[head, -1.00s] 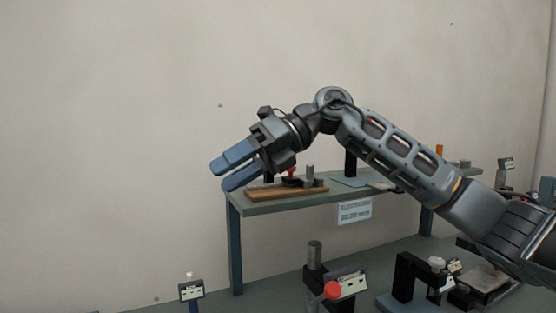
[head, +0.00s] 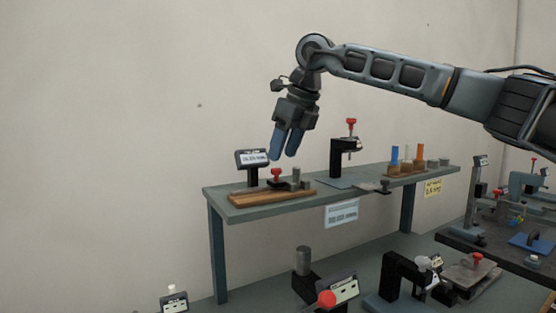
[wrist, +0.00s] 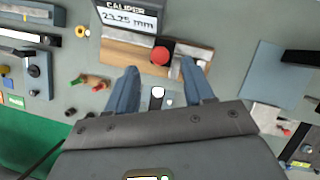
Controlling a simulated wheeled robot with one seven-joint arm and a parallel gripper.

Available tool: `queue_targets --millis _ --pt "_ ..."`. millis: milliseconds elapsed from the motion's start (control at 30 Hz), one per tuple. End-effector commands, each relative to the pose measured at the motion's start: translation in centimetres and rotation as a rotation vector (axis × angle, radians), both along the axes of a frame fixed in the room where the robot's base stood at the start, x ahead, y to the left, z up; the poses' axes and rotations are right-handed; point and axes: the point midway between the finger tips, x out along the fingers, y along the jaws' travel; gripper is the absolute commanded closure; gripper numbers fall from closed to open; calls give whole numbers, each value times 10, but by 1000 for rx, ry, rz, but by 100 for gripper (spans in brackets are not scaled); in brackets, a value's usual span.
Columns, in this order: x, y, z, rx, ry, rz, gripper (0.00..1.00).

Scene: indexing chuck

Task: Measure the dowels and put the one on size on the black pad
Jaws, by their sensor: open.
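My gripper (head: 286,157) is open and empty, fingers pointing down above the shelf. In the wrist view its fingertips (wrist: 160,70) lie on either side of a red knob (wrist: 160,55) on the caliper's wooden board (wrist: 115,53). The caliper display (wrist: 128,18) reads 23.25 mm; it stands behind the board (head: 250,200) in the head view (head: 252,158). A grey cylinder (head: 296,177), perhaps a dowel, stands upright at the board's right. Another grey cylinder (head: 303,260) stands on a black block below. I cannot single out the black pad.
A black stand with a red knob (head: 350,124) rises on the shelf right of the board. Several coloured upright pieces (head: 407,158) stand farther right. Red-knobbed fixtures (head: 327,299) crowd the lower bench. The wall side above the shelf is free.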

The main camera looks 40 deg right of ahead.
Motion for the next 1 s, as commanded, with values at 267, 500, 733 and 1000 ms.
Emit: queue_targets --millis 267,500,733,1000 --pt "13 2 -31 3 -1 1 48" --pt "16 2 -37 0 -2 1 48" --pt "16 2 -37 1 -2 0 57" --pt "16 2 -37 1 -2 0 83"
